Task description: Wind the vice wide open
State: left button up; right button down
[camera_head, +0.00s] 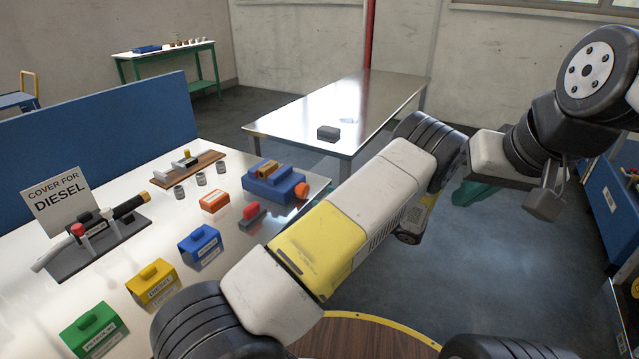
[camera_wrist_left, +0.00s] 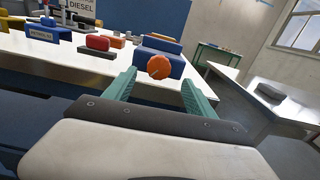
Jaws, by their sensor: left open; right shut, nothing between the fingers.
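The vice (camera_head: 270,182) is a blue block with a brown-orange piece on top and a round orange knob (camera_head: 301,190) on its right side. It stands at the table's right end. In the left wrist view the knob (camera_wrist_left: 160,67) faces me, with the blue vice body (camera_wrist_left: 165,47) behind it. My left gripper (camera_wrist_left: 160,86) is open, its teal fingers spread on either side of the knob in that picture; contact is not visible. My right gripper (camera_head: 476,193) is shut and empty, well right of the vice. The jaw gap cannot be made out.
The white table (camera_head: 150,225) also holds a red-topped block (camera_head: 252,215), an orange block (camera_head: 214,202), blue, yellow and green boxes, and a fixture beside a "COVER FOR DIESEL" sign (camera_head: 60,203). A metal table (camera_head: 350,100) stands behind. Floor lies between the tables.

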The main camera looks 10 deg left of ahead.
aim_at(306, 191)
pick_arm(q)
jog(key=x, duration=0.6)
jog(key=shift+w+a, duration=0.1)
jog(key=shift+a, duration=0.25)
jog(key=c, duration=1.4)
